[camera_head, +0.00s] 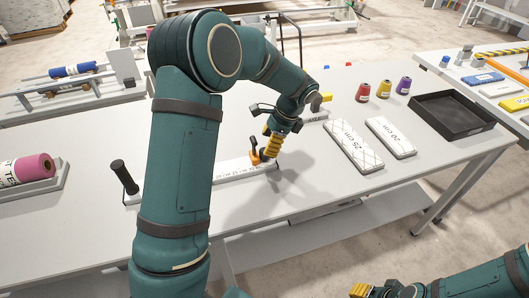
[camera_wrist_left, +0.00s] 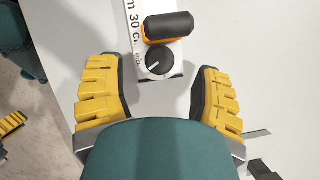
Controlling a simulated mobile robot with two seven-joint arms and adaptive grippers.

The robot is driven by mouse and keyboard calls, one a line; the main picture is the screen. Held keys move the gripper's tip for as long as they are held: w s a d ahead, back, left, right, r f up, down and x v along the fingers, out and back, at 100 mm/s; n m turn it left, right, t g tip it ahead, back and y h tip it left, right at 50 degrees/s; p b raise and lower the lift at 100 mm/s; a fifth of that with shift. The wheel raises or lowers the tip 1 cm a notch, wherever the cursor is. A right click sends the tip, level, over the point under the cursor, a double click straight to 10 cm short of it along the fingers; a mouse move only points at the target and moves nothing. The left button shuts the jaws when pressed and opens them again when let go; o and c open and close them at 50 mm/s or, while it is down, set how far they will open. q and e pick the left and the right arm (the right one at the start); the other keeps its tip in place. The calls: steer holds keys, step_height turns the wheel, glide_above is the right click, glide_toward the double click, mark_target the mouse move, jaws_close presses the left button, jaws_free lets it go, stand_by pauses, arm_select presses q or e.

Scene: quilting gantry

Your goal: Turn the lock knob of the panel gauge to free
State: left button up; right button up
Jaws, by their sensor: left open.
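The panel gauge is a white ruled bar (camera_head: 225,173) lying on the grey table. An orange slider with a black handle (camera_wrist_left: 168,25) sits on it by the 30 cm mark in the left wrist view. The round black lock knob (camera_wrist_left: 159,61) is just below that handle, with a white pointer line towards the lower left. Small lettering beside it is too small to read. My left gripper (camera_wrist_left: 158,72) is open, its yellow fingers either side of the knob and apart from it. In the head view my left gripper (camera_head: 268,153) hides the knob. My right gripper (camera_head: 372,291) is at the bottom edge, partly cut off.
A black upright handle (camera_head: 124,177) stands at the bar's left end. A pink roll (camera_head: 33,169) lies at far left. Two white blocks marked 25 cm (camera_head: 352,147) and 20 cm (camera_head: 391,138), several thread spools and a black tray (camera_head: 451,127) are on the right.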

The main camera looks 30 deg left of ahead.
arm_select(q)
steer(key=shift+b+x, duration=0.3)
steer(key=shift+x, duration=1.55)
jaws_close()
